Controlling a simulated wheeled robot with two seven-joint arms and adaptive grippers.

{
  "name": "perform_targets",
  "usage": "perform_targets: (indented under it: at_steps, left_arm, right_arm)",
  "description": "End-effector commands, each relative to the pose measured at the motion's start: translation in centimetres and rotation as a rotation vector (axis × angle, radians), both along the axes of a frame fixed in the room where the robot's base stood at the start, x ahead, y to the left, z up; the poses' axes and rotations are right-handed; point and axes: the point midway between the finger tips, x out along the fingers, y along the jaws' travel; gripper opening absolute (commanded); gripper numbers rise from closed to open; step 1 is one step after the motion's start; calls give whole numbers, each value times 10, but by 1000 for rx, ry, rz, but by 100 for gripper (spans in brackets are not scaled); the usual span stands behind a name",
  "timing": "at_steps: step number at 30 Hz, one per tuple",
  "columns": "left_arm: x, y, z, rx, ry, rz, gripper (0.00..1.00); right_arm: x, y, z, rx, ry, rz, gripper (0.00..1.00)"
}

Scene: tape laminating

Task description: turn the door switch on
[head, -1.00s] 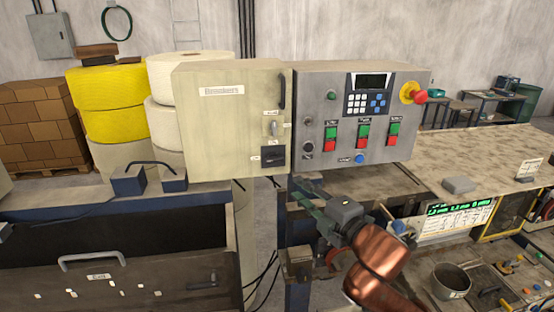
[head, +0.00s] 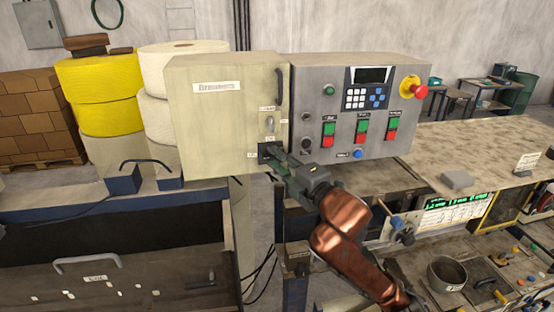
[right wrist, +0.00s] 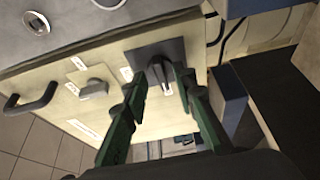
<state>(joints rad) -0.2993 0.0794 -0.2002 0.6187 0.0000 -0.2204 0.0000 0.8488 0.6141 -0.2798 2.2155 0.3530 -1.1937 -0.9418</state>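A black rotary switch on a dark square plate (head: 266,152) sits low on the cream breaker cabinet door (head: 215,125). The right wrist view shows its raised knob (right wrist: 158,73). My right gripper (head: 280,157) is at the switch and partly covers it in the head view. In the right wrist view, its green fingers (right wrist: 157,82) are apart, with the knob in the gap between the tips. Contact with the knob cannot be made out. A small grey latch (head: 270,123) is above the switch and also shows in the right wrist view (right wrist: 94,88). My left gripper is not in view.
A grey control panel (head: 345,110) with green and red buttons and a red emergency knob (head: 420,91) adjoins the door on the right. A dark door handle (head: 279,88) stands above the latch. A workbench (head: 490,150) extends right.

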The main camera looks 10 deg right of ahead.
Motion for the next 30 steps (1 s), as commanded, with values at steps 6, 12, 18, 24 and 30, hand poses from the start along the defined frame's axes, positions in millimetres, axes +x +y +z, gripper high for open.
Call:
perform_targets:
  at_steps: [6,12,18,24,30]
  left_arm:
    - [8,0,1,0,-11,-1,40]
    - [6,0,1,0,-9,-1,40]
    - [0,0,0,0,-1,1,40]
    - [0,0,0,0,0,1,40]
    - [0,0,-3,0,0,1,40]
  right_arm:
    - [0,0,-1,1,1,0,17]
    - [0,0,-1,0,2,0,3]
    - [0,0,-1,0,2,0,0]
    - [0,0,-1,3,2,0,0]
    - [0,0,-2,44,2,0,0]
